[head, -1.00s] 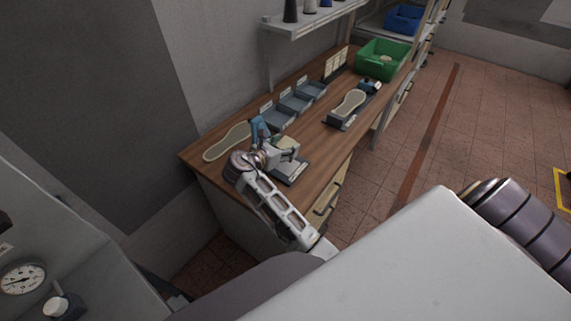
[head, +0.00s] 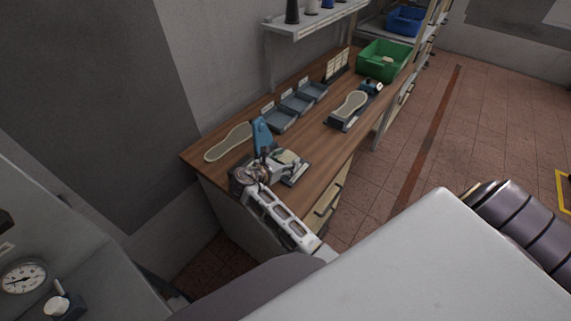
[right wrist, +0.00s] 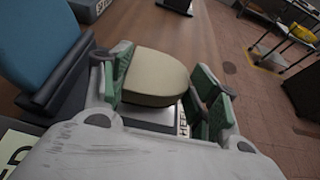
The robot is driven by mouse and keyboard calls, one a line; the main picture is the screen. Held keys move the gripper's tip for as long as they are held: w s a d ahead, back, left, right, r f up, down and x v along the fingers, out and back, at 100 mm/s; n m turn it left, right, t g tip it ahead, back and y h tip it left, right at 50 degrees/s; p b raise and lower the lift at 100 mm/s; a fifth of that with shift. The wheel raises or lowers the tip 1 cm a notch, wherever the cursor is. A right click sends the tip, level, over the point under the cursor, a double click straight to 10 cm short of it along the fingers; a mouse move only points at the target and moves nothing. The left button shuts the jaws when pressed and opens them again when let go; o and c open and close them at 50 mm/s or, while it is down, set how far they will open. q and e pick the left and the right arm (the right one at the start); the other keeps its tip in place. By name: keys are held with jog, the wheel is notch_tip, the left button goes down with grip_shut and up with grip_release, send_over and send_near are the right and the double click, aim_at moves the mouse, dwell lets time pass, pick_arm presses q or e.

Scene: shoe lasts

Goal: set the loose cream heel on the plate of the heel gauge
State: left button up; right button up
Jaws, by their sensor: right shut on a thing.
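The cream heel (right wrist: 155,78) sits between the green-padded fingers of my right gripper (right wrist: 165,88) in the right wrist view. The gripper is shut on it; the left pad lies against its side. In the head view my right gripper (head: 286,160) holds the heel (head: 289,157) low over the grey plate of the heel gauge (head: 298,175). A white lettered strip (right wrist: 182,120) shows just below the heel. I cannot tell whether the heel touches the plate. A blue upright part (head: 262,135) stands beside the gripper. My left gripper is not in view.
A cream sole shape (head: 229,142) lies at the left of the wooden bench. Several grey-blue bins (head: 296,103) line the wall side. A dark stand with another sole shape (head: 349,105) and a green crate (head: 383,60) are farther along. The middle of the bench is clear.

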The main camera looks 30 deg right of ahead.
jog(key=shift+f, duration=0.95)
jog(key=o, duration=1.1)
jog(key=shift+f, duration=0.15)
jog(key=shift+c, duration=0.2)
